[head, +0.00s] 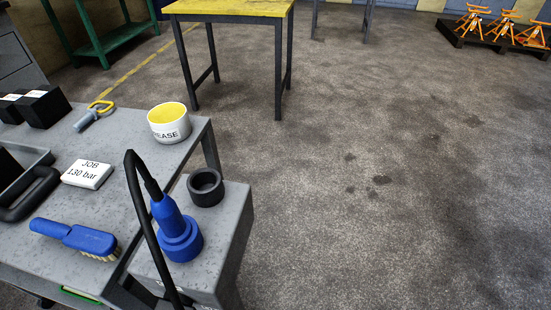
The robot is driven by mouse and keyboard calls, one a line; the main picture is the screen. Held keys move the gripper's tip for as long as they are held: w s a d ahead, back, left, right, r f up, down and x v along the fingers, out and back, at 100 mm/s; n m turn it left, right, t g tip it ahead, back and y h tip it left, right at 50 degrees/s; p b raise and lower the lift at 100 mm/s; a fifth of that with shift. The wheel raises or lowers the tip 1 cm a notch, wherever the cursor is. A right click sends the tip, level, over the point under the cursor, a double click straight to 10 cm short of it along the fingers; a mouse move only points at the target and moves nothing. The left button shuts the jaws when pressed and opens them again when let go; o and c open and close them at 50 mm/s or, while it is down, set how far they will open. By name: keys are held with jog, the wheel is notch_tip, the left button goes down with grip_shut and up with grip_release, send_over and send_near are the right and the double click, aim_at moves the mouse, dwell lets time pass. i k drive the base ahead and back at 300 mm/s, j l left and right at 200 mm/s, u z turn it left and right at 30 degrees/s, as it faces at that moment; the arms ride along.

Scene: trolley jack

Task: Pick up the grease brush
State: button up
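A blue brush (74,237) with pale bristles lies on the grey table top (118,178) near its front edge at the lower left. Its handle points left and its bristle end points right. It is the only brush I can make out. A white pot (169,123) marked "GREASE" stands upright at the table's back right corner, with yellow filling to near its rim. The brush lies well apart from the pot. My gripper is not in view.
A white "JOB 130 bar" block (87,174), a black handle-shaped thing (28,196), black boxes (42,107) and a yellow-ringed tool (94,116) share the table. A blue fitting with a black hose (176,230) stands right of the brush. Open floor (390,190) lies right.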

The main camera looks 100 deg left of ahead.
aim_at(101, 245)
jog(key=l+u, duration=0.1)
jog(key=u, duration=0.3)
jog(key=k+l+u, duration=0.1)
jog(key=u, duration=0.25)
jog(key=k+u, duration=0.15)
jog(key=u, duration=0.25)
jog(key=k+l+u, duration=0.1)
jog(key=u, duration=0.25)
jog(key=k+u, duration=0.1)
jog(key=u, duration=0.4)
jog(key=k+u, duration=0.1)
jog(key=u, duration=0.85)
jog(key=k+j+u, duration=0.1)
jog(key=u, duration=0.4)
